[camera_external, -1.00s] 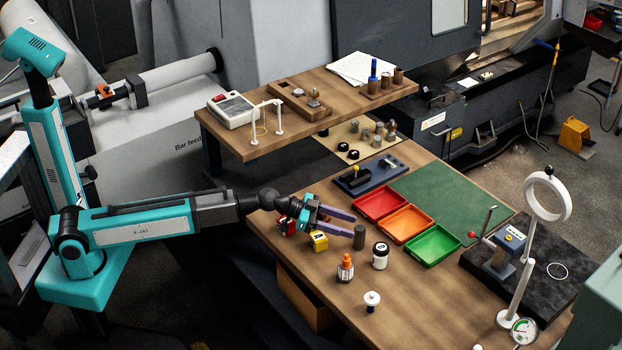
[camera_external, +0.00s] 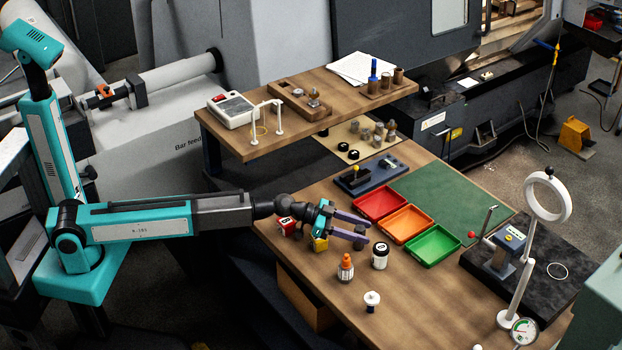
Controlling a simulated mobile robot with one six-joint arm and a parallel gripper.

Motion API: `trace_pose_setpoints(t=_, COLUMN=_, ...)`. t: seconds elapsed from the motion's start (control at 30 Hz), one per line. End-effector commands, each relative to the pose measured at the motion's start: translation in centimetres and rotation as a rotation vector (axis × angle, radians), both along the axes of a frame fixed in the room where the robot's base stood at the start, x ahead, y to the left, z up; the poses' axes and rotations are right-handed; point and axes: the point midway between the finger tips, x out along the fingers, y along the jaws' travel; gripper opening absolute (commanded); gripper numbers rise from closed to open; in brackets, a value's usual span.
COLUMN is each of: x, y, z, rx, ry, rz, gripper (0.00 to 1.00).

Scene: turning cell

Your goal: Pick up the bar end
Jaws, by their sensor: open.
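The bar end (camera_external: 359,242) is a short dark grey cylinder standing upright on the wooden bench. My gripper (camera_external: 364,230) is open and reaches in from the left, low over the bench. Its two purple fingers extend to the right and lie to either side of the bar end. The near finger partly covers the cylinder. I cannot tell whether either finger touches it.
An orange-capped bottle (camera_external: 346,267) stands in front. Red, orange (camera_external: 406,224) and green trays lie behind.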

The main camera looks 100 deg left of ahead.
Motion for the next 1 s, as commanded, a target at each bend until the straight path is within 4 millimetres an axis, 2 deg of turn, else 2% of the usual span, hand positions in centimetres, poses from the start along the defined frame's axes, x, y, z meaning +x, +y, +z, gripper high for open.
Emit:
trace_pose_setpoints(t=0.3, x=-0.01, y=-0.01, z=0.03, rx=0.0, ry=0.0, rz=0.0, gripper=0.47)
trace_pose_setpoints(t=0.5, x=-0.01, y=-0.01, z=0.03, rx=0.0, ry=0.0, rz=0.0, gripper=0.14)
trace_pose_setpoints(t=0.6, x=-0.01, y=-0.01, z=0.03, rx=0.0, ry=0.0, rz=0.0, gripper=0.0)
trace_pose_setpoints(t=1.0, x=0.01, y=0.02, z=0.25, rx=0.0, ry=-0.002, rz=0.001, gripper=0.0)
